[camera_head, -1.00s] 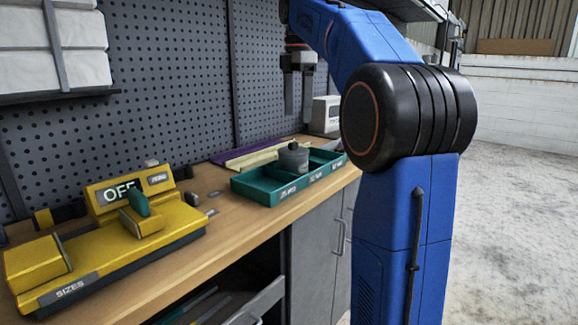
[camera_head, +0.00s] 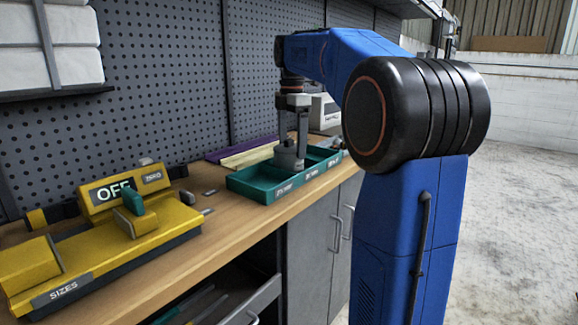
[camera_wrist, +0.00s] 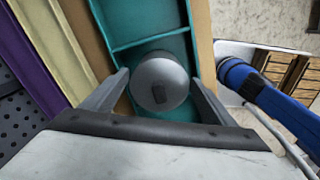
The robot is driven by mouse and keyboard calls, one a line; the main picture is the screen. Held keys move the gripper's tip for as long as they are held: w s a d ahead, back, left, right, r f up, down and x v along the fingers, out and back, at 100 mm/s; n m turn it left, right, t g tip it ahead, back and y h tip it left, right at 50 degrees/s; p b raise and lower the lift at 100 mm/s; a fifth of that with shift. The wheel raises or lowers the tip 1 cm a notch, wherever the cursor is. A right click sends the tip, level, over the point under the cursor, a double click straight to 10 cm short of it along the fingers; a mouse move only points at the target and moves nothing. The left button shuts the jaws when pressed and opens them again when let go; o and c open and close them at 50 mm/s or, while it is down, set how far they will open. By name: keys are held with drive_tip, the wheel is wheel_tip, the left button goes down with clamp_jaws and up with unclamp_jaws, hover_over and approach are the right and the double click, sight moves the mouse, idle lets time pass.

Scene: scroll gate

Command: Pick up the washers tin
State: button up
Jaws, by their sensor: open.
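A round grey tin with a small dark knob on its lid (camera_wrist: 159,84) stands in the teal divided tray (camera_head: 252,190); its label cannot be read, so I cannot tell that it is the washers tin. In the head view the tin (camera_head: 287,158) is partly hidden by my gripper. My gripper (camera_head: 291,135) points down over the tray. In the wrist view the open fingers of my gripper (camera_wrist: 160,92) are on either side of the tin, with a gap visible at each side.
A yellow machine (camera_head: 150,215) with an OFF sign stands on the wooden bench (camera_head: 225,235) at left. Purple (camera_head: 240,150) and cream (camera_head: 250,157) strips lie behind the tray. A pegboard (camera_head: 165,80) rises behind. A whitish box (camera_head: 323,112) stands beyond the tray.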

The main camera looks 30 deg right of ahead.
sight(289, 160)
drive_tip(key=f, duration=0.2)
drive_tip(key=a+f, duration=0.1)
drive_tip(key=f, duration=0.1)
drive_tip(key=shift+f, duration=0.7)
drive_tip(key=c, duration=0.8)
